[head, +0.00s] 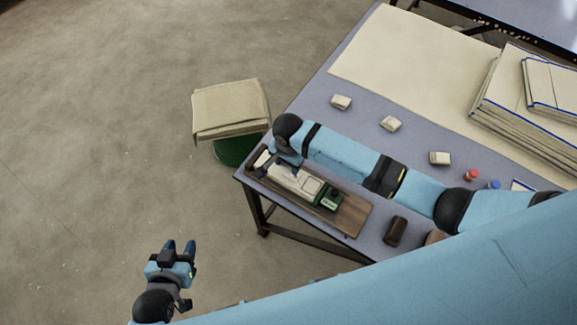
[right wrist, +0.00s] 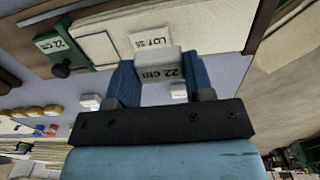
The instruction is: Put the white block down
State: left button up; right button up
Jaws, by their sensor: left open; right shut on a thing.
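The white block (right wrist: 161,66), marked "22 cm", sits between the two blue fingers of my right gripper (right wrist: 162,82) in the right wrist view. In the head view my right gripper (head: 292,164) is over the wooden board at the table's near left corner, and the block in it cannot be made out clearly. Whether the block touches what is under it cannot be told. My left gripper (head: 180,247) is open and empty, over the floor left of the table.
The wooden board (head: 344,214) carries pale pieces and a green "22 cm" item (head: 329,197). Several small white blocks (head: 390,124) lie on the table (head: 318,104). A dark brown object (head: 395,231) is at the near edge. A cloth-topped stool (head: 231,108) stands left.

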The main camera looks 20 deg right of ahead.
aim_at(288, 168)
jog(key=shift+f, duration=1.5)
jog(key=o, duration=0.9)
jog(key=shift+f, duration=0.15)
notch_tip(288, 168, up, 12)
jog(key=shift+r, duration=0.2)
jog(key=s+a+f+n+t+y, duration=0.2)
jog(key=s+f+n+y, duration=0.1)
jog(key=s+f+n, duration=0.15)
jog(key=s+d+f+n+t, duration=0.1)
jog(key=s+d+n+t, duration=0.7)
jog(key=s, duration=0.4)
jog(key=shift+s+d+f+t, duration=0.2)
jog(key=shift+s+d+t, duration=0.1)
jog(key=shift+d+t, duration=0.25)
